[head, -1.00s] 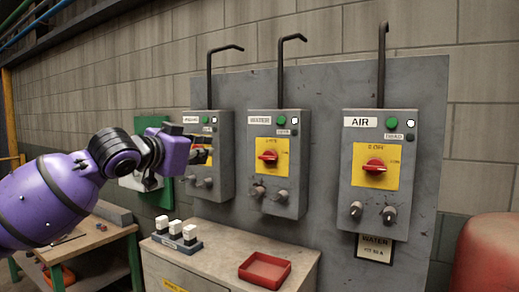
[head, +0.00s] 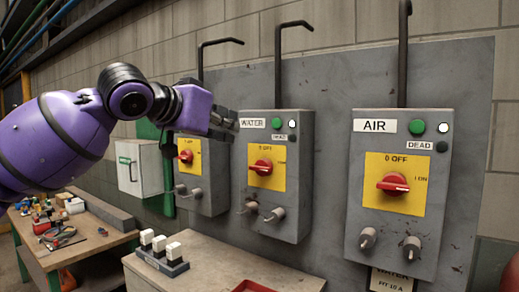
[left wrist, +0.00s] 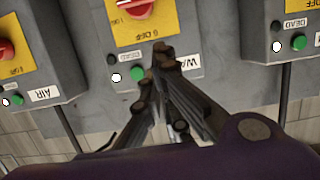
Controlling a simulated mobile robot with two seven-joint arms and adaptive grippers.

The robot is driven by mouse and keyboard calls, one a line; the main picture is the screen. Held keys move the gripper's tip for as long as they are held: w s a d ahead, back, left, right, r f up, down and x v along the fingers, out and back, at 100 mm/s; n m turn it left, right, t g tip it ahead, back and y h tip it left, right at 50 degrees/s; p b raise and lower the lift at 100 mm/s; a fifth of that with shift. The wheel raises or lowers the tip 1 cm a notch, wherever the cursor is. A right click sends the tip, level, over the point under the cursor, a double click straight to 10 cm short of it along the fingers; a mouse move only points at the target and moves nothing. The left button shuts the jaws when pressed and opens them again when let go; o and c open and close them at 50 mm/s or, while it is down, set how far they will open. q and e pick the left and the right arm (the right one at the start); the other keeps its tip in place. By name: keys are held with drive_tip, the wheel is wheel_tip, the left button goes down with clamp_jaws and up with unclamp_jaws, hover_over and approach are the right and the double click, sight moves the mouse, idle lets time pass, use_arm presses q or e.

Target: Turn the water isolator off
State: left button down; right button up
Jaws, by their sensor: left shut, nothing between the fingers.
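The WATER isolator (head: 289,215) is the middle grey box on the wall panel. Its red rotary handle (head: 262,167) sits on a yellow plate and lies roughly level, with "0 OFF" above it and the ON mark to its right. A green button and a bright white lamp are at the box top. My left gripper (head: 233,122) is shut and empty at the upper left of this box, by the WATER label, above the handle. In the left wrist view, upside down, its fingertips (left wrist: 161,52) overlap the box's label area; the handle (left wrist: 136,6) shows beyond them. Contact cannot be told.
The AIR isolator (head: 352,215) is to the right, and a similar box (head: 207,203) is to the left, partly behind my arm. Conduits rise from the boxes. Below are a cabinet top (head: 205,270) with white-topped blocks (head: 160,245) and a red tray (head: 252,287).

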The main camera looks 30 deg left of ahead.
sight(262, 168)
use_arm(q)
drive_tip(key=b+x, duration=0.1)
drive_tip(key=x, duration=0.1)
drive_tip(key=b+x, duration=0.1)
drive_tip(key=x, duration=0.2)
drive_tip(key=f+b+x, duration=0.1)
drive_tip(key=x, duration=0.1)
drive_tip(key=shift+a+f+b, duration=0.1)
drive_tip(key=shift+a+b, duration=0.15)
drive_tip(key=shift+b, duration=0.05)
drive_tip(key=shift+w+b, duration=0.3)
drive_tip(key=shift+w, duration=0.1)
drive_tip(key=shift+w+d, duration=0.15)
drive_tip(key=shift+w, duration=0.2)
drive_tip(key=shift+s+d, duration=0.15)
drive_tip(key=shift+s, duration=0.1)
drive_tip(key=shift+f+p, duration=0.3)
drive_tip(key=shift+f, duration=0.6)
drive_tip(key=shift+a+f, duration=0.2)
drive_tip(key=shift+f, duration=0.35)
drive_tip(key=shift+d+f, duration=0.1)
use_arm(e)
drive_tip(key=s+d+f, duration=0.1)
drive_tip(key=s+f, duration=0.3)
drive_tip(key=shift+s+f+g, duration=0.15)
drive_tip(key=shift+f+g, duration=0.05)
drive_tip(key=shift+g, duration=0.2)
